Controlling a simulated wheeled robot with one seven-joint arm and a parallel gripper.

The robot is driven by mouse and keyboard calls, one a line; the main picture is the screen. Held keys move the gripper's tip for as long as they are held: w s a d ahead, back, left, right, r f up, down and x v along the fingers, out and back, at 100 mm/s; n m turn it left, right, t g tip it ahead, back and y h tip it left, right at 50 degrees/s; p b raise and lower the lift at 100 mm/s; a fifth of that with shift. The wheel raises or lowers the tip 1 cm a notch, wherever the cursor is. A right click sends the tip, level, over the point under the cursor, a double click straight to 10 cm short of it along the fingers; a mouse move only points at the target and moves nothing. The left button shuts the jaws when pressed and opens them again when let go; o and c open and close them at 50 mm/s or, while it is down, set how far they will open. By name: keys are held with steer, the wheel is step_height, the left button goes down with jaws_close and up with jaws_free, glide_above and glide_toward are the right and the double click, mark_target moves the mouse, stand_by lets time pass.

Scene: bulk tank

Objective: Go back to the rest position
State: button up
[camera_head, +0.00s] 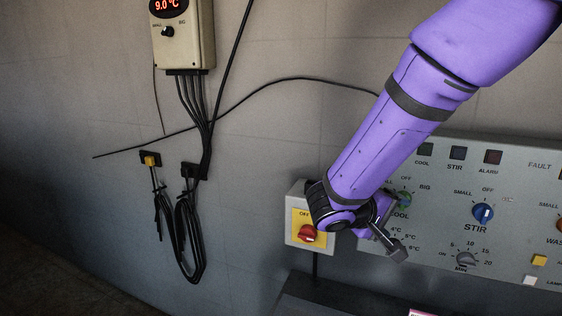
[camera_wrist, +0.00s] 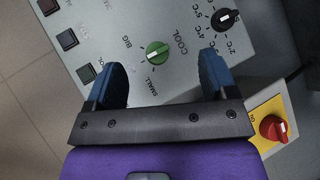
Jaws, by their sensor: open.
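My gripper (camera_wrist: 162,82) is open, its two blue-padded fingers apart and nothing between them in the wrist view. Beyond the fingers is the green COOL knob (camera_wrist: 157,52) on the grey control panel (camera_wrist: 120,30), set off from both fingers. In the head view my gripper (camera_head: 390,236) is at the panel's left end, beside the green knob (camera_head: 405,199), which my arm partly hides. My arm reaches down from the upper right across the picture.
A yellow box with a red switch (camera_head: 308,233) sits just left of my gripper. The panel (camera_head: 440,205) carries a blue STIR knob (camera_head: 482,213). A temperature display box (camera_head: 183,35) and hanging black cables (camera_head: 190,225) are on the left wall. A dark ledge (camera_head: 330,300) runs below.

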steer(key=s+d+r+m+g+y, duration=0.2)
steer(key=s+d+r, duration=0.15)
steer(key=s, duration=0.25)
steer(key=s+d+r+m+g+y, duration=0.1)
steer(key=s+d+r+g+y, duration=0.15)
steer(key=s+d, duration=0.25)
steer(key=s+r+t+y, duration=0.2)
steer(key=s+r+y, duration=0.1)
steer(key=s, duration=0.2)
steer(key=s+a+r+m+t+y, duration=0.1)
steer(key=s+r+t+y, duration=0.1)
steer(key=s, duration=0.4)
steer(key=shift+s+a+r+y, duration=0.2)
steer(key=shift+r+y, duration=0.55)
steer(key=shift+y, duration=0.5)
steer(key=shift+c, duration=0.2)
